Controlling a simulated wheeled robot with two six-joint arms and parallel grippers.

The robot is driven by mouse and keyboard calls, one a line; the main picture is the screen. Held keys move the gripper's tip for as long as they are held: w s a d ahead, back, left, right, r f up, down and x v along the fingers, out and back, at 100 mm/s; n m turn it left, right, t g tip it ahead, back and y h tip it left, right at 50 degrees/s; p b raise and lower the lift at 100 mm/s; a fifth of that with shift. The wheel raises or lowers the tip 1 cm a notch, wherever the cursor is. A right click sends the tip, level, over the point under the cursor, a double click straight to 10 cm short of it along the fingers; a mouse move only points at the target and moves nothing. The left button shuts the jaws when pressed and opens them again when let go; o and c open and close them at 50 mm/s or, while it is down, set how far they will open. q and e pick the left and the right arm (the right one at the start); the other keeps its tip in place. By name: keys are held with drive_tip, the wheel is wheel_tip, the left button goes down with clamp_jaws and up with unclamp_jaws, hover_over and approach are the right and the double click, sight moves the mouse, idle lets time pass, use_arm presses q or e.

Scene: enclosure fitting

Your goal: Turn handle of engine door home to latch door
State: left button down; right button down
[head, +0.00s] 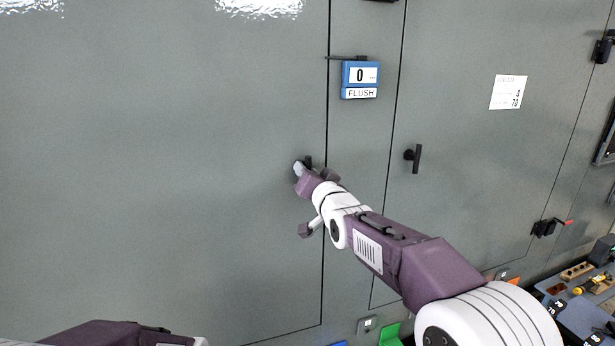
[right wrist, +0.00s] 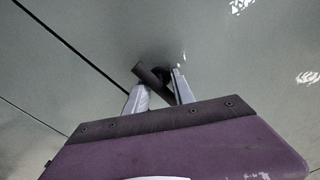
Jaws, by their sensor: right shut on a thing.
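The large grey engine door (head: 170,170) fills the left of the head view. Its right edge lies along a thin dark seam beside a narrow panel. The black door handle (head: 308,161) sits near that edge, partly hidden by my right gripper (head: 303,168). In the right wrist view the handle (right wrist: 150,76) is a dark bar lying slantwise between the two pale fingertips of the right gripper (right wrist: 158,88), which is shut on it. My left arm shows only at the bottom left of the head view; its gripper is out of the frame.
A blue gauge (head: 360,80) on the narrow panel reads 0 and FLUSH. Another door to the right has a black upright handle (head: 414,158) and a white label (head: 508,92). A blue-grey bench (head: 582,318) with small parts stands at the lower right.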

drive_tip(key=shift+m, duration=0.4)
drive_tip(key=c, duration=1.3)
unclamp_jaws()
drive_tip(key=shift+c, duration=0.2)
